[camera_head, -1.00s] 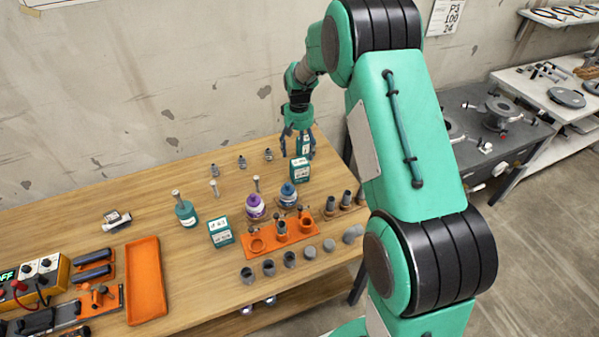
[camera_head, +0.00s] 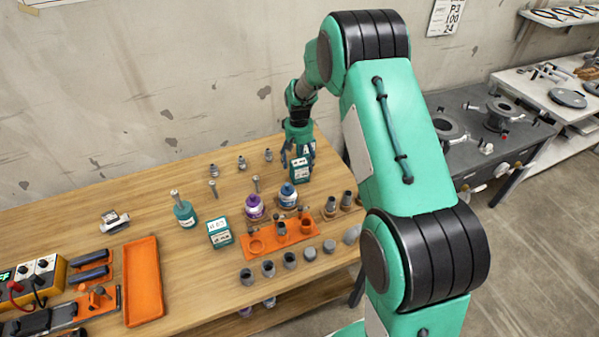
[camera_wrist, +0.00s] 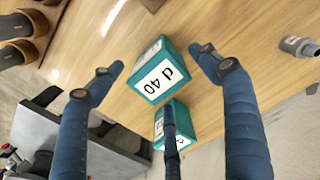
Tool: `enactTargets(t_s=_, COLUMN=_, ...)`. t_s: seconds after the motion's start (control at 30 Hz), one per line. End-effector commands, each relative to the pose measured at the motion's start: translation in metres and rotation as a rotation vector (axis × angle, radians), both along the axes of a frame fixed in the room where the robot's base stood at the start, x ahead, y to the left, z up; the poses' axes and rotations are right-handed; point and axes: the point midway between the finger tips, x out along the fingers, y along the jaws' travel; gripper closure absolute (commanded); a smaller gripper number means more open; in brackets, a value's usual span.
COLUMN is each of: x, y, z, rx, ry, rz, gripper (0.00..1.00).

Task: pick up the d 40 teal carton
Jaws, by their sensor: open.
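The d 40 teal carton (camera_wrist: 160,75) stands upright on the wooden table in the wrist view, its white "d 40" label facing the camera. It appears to be the teal carton (camera_head: 300,169) just below my gripper (camera_head: 298,152) in the head view. My gripper (camera_wrist: 158,66) is open in the wrist view, with one blue finger on each side of the carton and a third finger at the lower middle. I cannot tell whether any finger touches it. A second teal carton (camera_wrist: 181,122) stands close by, partly hidden behind the third finger.
Another teal carton (camera_head: 220,233) stands further left. A blue-labelled bottle (camera_head: 288,195) and a purple bottle (camera_head: 254,207) stand near the orange rack (camera_head: 268,243). Grey cups in brown holders (camera_head: 331,210) are to the right. The table's right edge is close to my gripper.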

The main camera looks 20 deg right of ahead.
Motion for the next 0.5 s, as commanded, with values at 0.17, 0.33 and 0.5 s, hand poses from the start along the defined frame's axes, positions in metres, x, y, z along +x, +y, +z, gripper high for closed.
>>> enactTargets(t_s=0.17, x=-0.002, y=-0.001, z=-0.025, rx=0.0, ry=0.003, rz=0.0, gripper=0.23)
enactTargets(t_s=0.33, x=-0.001, y=-0.001, z=-0.04, rx=0.0, ry=0.001, rz=0.0, gripper=0.23)
enactTargets(t_s=0.5, x=-0.001, y=-0.001, z=-0.044, rx=0.0, ry=0.001, rz=0.0, gripper=0.23)
